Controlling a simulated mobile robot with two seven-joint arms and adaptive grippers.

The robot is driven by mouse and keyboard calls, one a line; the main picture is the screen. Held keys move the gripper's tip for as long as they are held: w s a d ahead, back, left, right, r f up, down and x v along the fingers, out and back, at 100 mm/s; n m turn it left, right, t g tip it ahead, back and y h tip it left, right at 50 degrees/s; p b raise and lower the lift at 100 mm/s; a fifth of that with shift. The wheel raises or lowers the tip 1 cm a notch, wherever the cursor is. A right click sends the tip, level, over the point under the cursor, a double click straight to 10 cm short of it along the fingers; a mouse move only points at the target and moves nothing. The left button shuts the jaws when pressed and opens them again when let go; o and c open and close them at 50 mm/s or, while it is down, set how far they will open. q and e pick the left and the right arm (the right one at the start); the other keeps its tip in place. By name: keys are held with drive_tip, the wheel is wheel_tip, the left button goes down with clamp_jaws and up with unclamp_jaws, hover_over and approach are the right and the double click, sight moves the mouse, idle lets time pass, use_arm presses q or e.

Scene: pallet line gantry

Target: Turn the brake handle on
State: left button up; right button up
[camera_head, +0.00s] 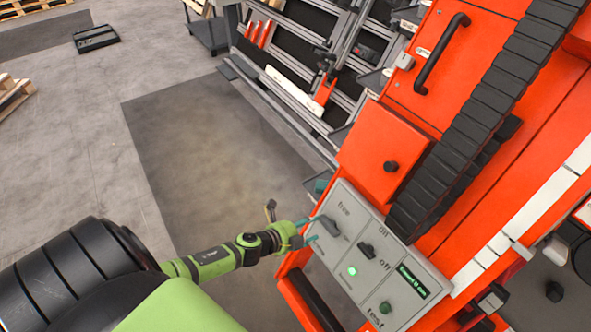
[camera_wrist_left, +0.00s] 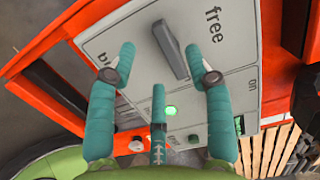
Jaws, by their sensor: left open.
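The brake handle (camera_head: 330,227) is a dark grey lever on the light grey panel (camera_head: 346,243) of the orange machine. It also shows in the left wrist view (camera_wrist_left: 171,50), with "free" printed to its right and a partly hidden word starting "br" to its left. My left gripper (camera_head: 307,231) is open at the panel's left edge in the head view. In the left wrist view its teal fingers (camera_wrist_left: 162,54) reach to either side of the handle, with a third finger below. I cannot tell whether they touch it. My right gripper is not in view.
The panel also holds a dark on/off switch (camera_head: 367,250), a lit green lamp (camera_head: 352,271), a small green display (camera_head: 411,281) and a green test button (camera_head: 385,307). An orange box (camera_head: 383,150) juts out above the panel. Open floor (camera_head: 205,150) lies to the left.

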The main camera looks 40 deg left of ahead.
use_arm(q)
drive_tip(key=v, duration=0.5)
drive_tip(key=shift+s, duration=0.15)
idle(0.3)
drive_tip(key=s+a+f+n+g+y, duration=0.1)
drive_tip(key=s+f+n+g+y, duration=0.15)
drive_tip(key=s+f+n, duration=0.55)
drive_tip(key=s+a+f+n+g+y, duration=0.1)
drive_tip(key=s+f+n+g, duration=0.2)
drive_tip(key=s+f, duration=0.55)
drive_tip(key=s+d+f+n+g, duration=0.2)
drive_tip(key=s+f, duration=0.4)
drive_tip(key=s, duration=0.3)
drive_tip(key=s+d+f+n+g, duration=0.3)
drive_tip(key=s+d+f+n, duration=0.2)
drive_tip(key=s, duration=0.4)
drive_tip(key=shift+s+d+f+n+h, duration=0.35)
drive_tip(key=shift+d+f, duration=0.35)
drive_tip(key=shift+d, duration=0.55)
drive_tip(key=shift+g, duration=0.25)
